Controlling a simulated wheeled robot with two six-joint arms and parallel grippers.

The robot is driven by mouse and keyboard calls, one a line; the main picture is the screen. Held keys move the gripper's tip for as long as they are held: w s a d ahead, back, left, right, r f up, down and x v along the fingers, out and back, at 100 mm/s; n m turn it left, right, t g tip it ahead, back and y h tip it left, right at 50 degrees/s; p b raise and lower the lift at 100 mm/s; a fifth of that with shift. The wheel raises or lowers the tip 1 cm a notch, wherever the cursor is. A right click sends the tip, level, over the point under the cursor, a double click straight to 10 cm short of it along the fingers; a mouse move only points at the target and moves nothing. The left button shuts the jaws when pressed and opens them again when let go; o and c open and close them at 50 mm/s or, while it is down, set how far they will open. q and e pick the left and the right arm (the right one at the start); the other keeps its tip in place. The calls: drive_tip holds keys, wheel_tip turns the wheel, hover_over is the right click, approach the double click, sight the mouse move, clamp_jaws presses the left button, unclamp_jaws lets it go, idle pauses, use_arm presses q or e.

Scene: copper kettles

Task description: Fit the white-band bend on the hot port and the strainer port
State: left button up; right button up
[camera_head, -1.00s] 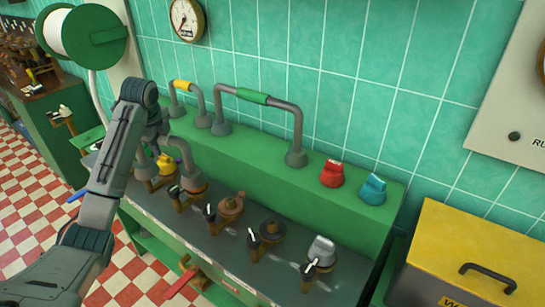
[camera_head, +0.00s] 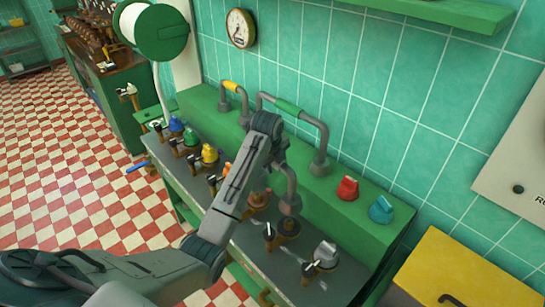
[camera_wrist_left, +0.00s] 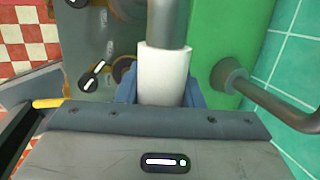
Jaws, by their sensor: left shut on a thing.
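My left gripper (camera_head: 276,150) is shut on the white-band bend, over the bench. In the left wrist view the white band (camera_wrist_left: 163,76) sits between the blue fingers of the gripper (camera_wrist_left: 158,92). In the head view the arm hides the band; one grey leg of the bend (camera_head: 290,186) shows, its wide foot down at or just above a brown port (camera_head: 289,227). I cannot tell whether they touch. The bend's other leg is hidden. Another brown port (camera_head: 259,199) is partly behind my arm. I cannot tell which ports are hot and strainer. My right gripper is out of view.
A green-band bend (camera_head: 289,108) and a yellow-band bend (camera_head: 231,87) stand on the green ledge behind. Red (camera_head: 347,188) and blue (camera_head: 381,209) caps sit at its right. Capped ports, yellow (camera_head: 209,154) and grey (camera_head: 326,252), flank the work. A yellow box (camera_head: 465,270) is right.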

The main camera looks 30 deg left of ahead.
use_arm(q)
wheel_tip(320, 180, down, 10)
drive_tip(key=shift+b, duration=0.3)
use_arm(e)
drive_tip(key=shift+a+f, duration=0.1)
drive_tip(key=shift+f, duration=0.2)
use_arm(q)
drive_tip(key=shift+a, duration=0.1)
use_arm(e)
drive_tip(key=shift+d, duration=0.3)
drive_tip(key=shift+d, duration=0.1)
use_arm(q)
drive_tip(key=shift+p, duration=0.35)
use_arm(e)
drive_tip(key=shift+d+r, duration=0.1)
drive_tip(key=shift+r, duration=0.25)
use_arm(q)
drive_tip(key=shift+f, duration=0.45)
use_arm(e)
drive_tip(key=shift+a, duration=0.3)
use_arm(q)
drive_tip(key=o, duration=1.1)
drive_tip(key=shift+s, duration=0.1)
drive_tip(key=shift+s+f, duration=0.1)
